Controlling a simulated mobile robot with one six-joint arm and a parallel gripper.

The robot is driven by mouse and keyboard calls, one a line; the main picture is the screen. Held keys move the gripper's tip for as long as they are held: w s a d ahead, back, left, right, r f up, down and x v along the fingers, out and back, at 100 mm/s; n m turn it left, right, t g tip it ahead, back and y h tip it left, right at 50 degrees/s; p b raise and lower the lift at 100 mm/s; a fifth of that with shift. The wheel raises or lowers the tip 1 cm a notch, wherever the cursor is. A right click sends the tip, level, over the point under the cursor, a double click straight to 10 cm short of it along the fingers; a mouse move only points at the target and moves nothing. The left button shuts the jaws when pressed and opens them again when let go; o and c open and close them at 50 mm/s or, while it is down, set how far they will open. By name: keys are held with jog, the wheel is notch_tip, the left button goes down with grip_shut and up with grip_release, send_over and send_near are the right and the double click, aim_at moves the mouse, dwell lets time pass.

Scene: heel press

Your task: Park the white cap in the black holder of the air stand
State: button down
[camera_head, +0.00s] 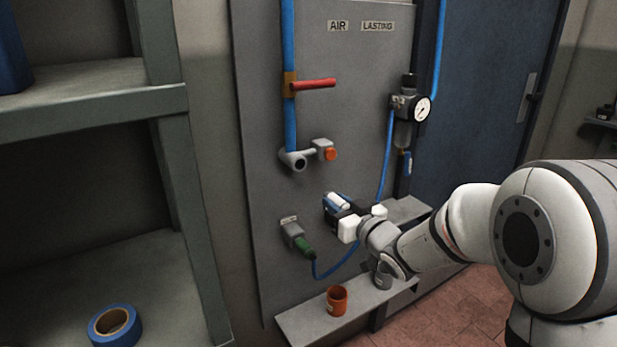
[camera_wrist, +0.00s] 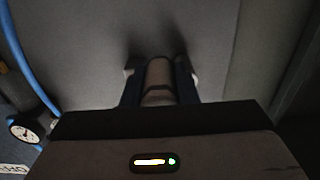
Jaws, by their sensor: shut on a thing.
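My gripper (camera_head: 338,207) is in front of the grey panel, to the right of the green plug. It is shut on a pale cylinder, which looks like the white cap (camera_head: 339,201). In the wrist view the cap (camera_wrist: 158,75) lies between the two dark fingers (camera_wrist: 157,88), dim and brownish in shadow, pointing toward the panel. I cannot pick out a black holder in either view; my gripper and arm hide part of the panel.
The grey panel (camera_head: 270,215) carries a red lever valve (camera_head: 313,84), an orange cap (camera_head: 330,153), a green plug (camera_head: 304,247) with a blue hose, and a gauge (camera_head: 422,109). An orange cup (camera_head: 337,300) stands on the low ledge (camera_head: 300,322). Shelves with blue tape (camera_head: 115,325) are left.

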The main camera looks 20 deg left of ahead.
jog(key=w+d+f+b, duration=0.3)
jog(key=f+b, duration=0.3)
jog(key=f, duration=0.2)
jog(key=w+d+f+b, duration=0.4)
jog(key=w+f+b, duration=0.1)
jog(key=f, duration=0.4)
jog(key=shift+f+b, duration=0.15)
jog(key=shift+b, duration=0.3)
dwell(0.5)
jog(key=shift+w, duration=0.2)
jog(key=shift+x, duration=2.4)
jog(key=shift+x, duration=1.5)
dwell(0.6)
jog(key=c, duration=1.1)
grip_release()
jog(key=shift+o, duration=0.2)
jog(key=shift+s+d, duration=0.1)
